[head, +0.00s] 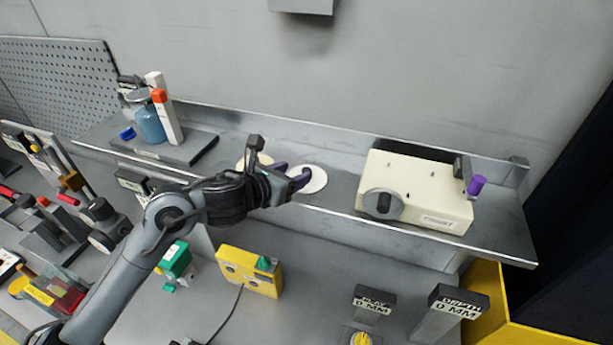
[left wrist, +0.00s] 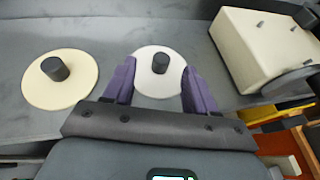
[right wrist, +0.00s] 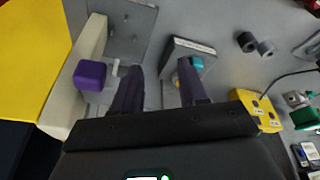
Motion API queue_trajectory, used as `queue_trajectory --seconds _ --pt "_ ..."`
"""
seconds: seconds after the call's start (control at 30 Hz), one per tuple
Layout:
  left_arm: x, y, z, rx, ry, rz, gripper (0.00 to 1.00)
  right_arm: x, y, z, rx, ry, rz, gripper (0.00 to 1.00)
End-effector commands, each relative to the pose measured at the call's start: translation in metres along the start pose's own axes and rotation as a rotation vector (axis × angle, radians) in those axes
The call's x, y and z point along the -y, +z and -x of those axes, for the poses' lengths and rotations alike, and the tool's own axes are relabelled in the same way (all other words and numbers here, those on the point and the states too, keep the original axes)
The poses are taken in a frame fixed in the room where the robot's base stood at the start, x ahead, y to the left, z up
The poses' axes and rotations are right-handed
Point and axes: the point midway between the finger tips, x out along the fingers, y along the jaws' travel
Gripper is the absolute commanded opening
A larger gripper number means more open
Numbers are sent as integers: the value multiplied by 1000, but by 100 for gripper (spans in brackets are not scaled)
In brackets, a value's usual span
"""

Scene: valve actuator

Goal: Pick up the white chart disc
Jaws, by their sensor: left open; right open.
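The white chart disc (head: 314,181) lies flat on the grey shelf, in the middle of the head view. In the left wrist view the white disc (left wrist: 150,82) has a dark knob (left wrist: 160,63) standing on it. My left gripper (head: 294,177) is open, with its purple fingers at the disc. In the left wrist view its fingertips (left wrist: 158,85) are on either side of the knob, with gaps left and right. My right gripper (right wrist: 158,88) is open and empty in the right wrist view; it does not show in the head view.
A cream disc (left wrist: 62,80) with a dark knob lies left of the white one. A cream box (head: 415,190) with a grey dial and purple knob stands right on the shelf (head: 335,200). A blue bottle (head: 150,125) stands left. A yellow box (head: 250,270) is below.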

Motion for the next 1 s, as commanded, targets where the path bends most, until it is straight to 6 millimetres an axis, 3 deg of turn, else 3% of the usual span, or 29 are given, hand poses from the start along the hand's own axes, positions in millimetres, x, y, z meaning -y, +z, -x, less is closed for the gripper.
queue_trajectory --seconds 0.4,0.7,1.0 --pt "4 -4 -45 -2 -1 2 57 -3 -5 16 1 8 10 43" --pt "3 -4 -48 -1 0 0 57 -3 -5 16 0 7 8 43" --pt "3 -4 -48 -1 0 0 11 -1 -5 16 0 1 1 43"
